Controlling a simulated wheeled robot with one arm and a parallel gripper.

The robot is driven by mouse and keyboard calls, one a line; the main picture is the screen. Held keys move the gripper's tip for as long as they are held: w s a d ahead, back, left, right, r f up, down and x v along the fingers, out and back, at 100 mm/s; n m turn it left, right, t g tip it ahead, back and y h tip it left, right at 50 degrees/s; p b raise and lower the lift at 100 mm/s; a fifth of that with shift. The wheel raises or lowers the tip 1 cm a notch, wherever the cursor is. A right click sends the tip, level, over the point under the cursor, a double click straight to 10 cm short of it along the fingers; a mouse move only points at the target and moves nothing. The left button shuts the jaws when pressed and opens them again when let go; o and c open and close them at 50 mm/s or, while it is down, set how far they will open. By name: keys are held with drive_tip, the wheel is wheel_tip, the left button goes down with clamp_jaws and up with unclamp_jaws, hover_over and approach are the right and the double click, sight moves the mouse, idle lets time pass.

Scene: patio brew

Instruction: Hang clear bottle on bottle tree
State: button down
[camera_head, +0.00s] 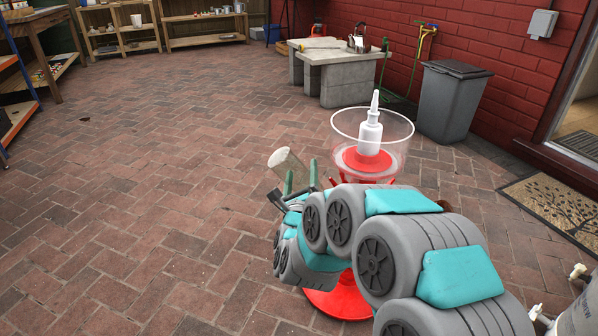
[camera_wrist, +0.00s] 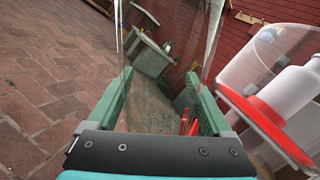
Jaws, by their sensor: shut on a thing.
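My gripper (camera_head: 301,180) has green fingers and is shut on the clear bottle (camera_head: 287,166). The bottle is tilted, its round end up and to the left in the head view. In the wrist view the see-through bottle (camera_wrist: 165,75) lies between the two green fingers of my gripper (camera_wrist: 162,105). The red bottle tree (camera_head: 338,303) stands just right of the bottle, mostly hidden behind my arm. A clear bowl with a red base (camera_head: 345,125) sits on its top. Red prongs (camera_wrist: 190,124) of the tree show beyond the bottle in the wrist view.
A white nozzle bottle (camera_head: 369,135) stands in the bowl. A grey bin (camera_head: 450,103), a stone bench (camera_head: 340,82) and a red wall are behind. A silver tank (camera_head: 582,312) is at lower right. The brick floor at left is clear.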

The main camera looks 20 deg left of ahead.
drive_tip(key=shift+w+d+f, duration=0.3)
drive_tip(key=shift+d+f, duration=0.1)
drive_tip(key=shift+f, duration=0.25)
drive_tip(key=shift+w+d+f, duration=0.25)
drive_tip(key=shift+d+f, duration=0.15)
drive_tip(key=shift+f, duration=0.2)
drive_tip(key=shift+f, duration=0.15)
unclamp_jaws()
drive_tip(key=shift+d, duration=0.1)
